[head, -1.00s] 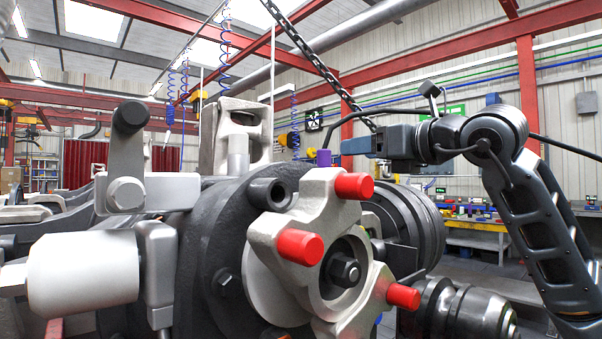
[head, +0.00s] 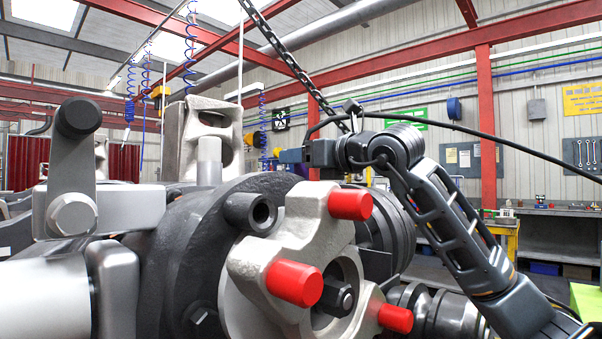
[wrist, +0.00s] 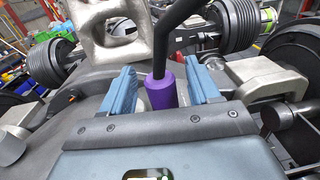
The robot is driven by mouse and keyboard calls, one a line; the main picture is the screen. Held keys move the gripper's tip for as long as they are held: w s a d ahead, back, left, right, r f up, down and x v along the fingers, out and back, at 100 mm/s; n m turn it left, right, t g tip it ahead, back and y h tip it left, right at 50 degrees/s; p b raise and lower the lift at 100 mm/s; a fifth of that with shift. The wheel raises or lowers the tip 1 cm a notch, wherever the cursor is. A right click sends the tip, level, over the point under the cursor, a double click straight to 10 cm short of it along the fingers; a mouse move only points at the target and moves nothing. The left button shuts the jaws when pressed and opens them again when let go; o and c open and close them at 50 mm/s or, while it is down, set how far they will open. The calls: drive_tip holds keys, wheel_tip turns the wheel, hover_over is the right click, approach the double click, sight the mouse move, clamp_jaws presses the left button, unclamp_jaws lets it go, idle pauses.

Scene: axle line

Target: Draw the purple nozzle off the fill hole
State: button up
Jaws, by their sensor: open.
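The purple nozzle (wrist: 161,92) stands upright in the wrist view, with a bent black tube rising from its top. My gripper (wrist: 161,88) is open, with one blue jaw on each side of the nozzle. A narrow gap shows on the nozzle's right, a wider one on its left; neither jaw clearly touches it. The fill hole is hidden in both views.
A hub carrier with red-capped studs (head: 295,284) fills the front of the head view. A pale cast bracket (head: 213,130) stands left of my gripper, close beyond the nozzle in the wrist view. A chain (head: 290,58) hangs above.

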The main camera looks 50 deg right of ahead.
drive_tip(key=shift+w, duration=0.2)
clamp_jaws()
idle(0.5)
